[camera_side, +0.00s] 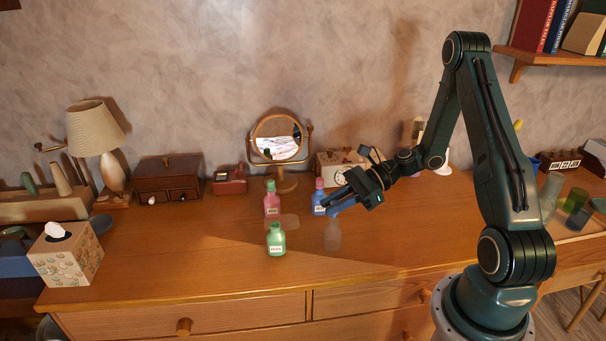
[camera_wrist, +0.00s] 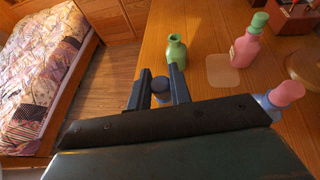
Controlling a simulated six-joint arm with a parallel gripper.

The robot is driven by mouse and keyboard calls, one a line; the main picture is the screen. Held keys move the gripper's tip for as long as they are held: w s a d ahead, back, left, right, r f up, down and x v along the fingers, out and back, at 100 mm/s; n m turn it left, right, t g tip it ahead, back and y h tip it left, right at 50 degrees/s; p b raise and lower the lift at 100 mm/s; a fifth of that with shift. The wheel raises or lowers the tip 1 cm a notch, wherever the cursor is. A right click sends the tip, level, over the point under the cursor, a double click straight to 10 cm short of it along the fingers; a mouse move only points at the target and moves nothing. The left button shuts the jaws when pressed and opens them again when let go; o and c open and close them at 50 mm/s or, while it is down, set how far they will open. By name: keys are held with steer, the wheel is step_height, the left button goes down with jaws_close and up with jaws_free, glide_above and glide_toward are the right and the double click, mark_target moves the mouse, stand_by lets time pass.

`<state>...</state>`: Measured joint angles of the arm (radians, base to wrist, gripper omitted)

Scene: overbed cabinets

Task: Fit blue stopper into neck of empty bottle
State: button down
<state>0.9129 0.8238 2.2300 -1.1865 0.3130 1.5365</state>
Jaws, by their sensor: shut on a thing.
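The green bottle (camera_side: 276,240) stands upright on the dresser top, with no stopper in its neck. It also shows in the wrist view (camera_wrist: 176,50), where the neck opening is visible. My gripper (camera_side: 336,207) is to the right of this bottle, above the wood and apart from it. In the wrist view my gripper (camera_wrist: 160,80) is shut on the blue stopper (camera_wrist: 160,86), which sits between the two fingers. The stopper's lower end is hidden there. In the side view the stopper cannot be told apart clearly from the fingers.
A pink bottle (camera_side: 272,204) with a green stopper stands behind the green bottle. A blue bottle (camera_side: 319,202) with a pink stopper stands close behind my gripper. A pale flat patch (camera_wrist: 222,70) lies near the pink bottle. The wood in front is clear.

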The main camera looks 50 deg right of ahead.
steer(key=shift+f, duration=1.3)
stand_by(0.8)
steer(key=c, duration=1.2)
jaws_free()
steer(key=shift+d, duration=0.1)
steer(key=shift+v, duration=3.7)
